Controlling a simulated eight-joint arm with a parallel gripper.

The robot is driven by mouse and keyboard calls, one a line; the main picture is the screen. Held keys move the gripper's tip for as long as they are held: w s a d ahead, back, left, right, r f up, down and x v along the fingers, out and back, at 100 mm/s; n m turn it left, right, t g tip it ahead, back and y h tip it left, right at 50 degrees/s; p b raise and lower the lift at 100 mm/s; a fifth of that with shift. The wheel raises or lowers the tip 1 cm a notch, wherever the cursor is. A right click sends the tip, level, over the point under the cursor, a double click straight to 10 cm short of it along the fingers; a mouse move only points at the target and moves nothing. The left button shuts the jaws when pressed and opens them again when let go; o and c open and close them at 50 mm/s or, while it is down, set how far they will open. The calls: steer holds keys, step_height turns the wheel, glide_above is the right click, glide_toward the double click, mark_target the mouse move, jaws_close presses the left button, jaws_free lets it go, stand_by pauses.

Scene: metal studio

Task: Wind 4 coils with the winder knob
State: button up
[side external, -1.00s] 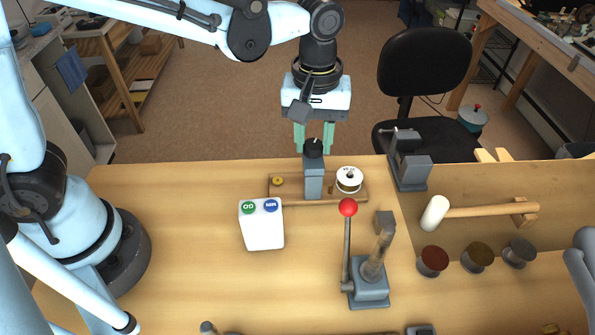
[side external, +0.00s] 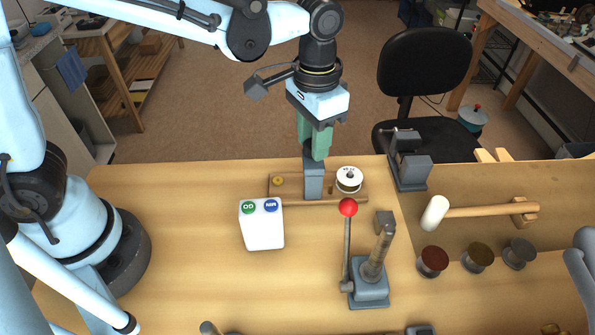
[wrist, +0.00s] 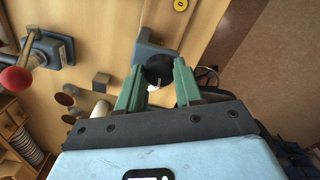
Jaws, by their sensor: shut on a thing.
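The coil winder has a grey upright housing (side external: 313,183) on a wooden base (side external: 293,190). A white spool (side external: 349,179) stands on the base to its right, and a small brass part (side external: 278,181) is on its left. The dark winder knob (wrist: 157,70) shows in the wrist view with a pale mark on it. My gripper (wrist: 158,82) has its green fingers on either side of the knob and is shut on it. In the side view my gripper (side external: 318,150) is above the housing and hides most of the knob.
A white box with a green and a blue button (side external: 262,226) lies front left. A lever with a red ball (side external: 348,207) stands front right of the winder. A grey clamp-like device (side external: 411,172), a mallet (side external: 480,211) and several dark spools (side external: 432,261) are further right.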

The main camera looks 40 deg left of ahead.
steer(key=m, duration=0.4)
steer(key=shift+m, duration=0.4)
steer(key=m, duration=0.3)
steer(key=shift+m, duration=0.3)
steer(key=m, duration=0.4)
steer(key=shift+m, duration=2.1)
steer(key=o, duration=1)
steer(key=shift+o, duration=0.2)
steer(key=shift+r, duration=0.1)
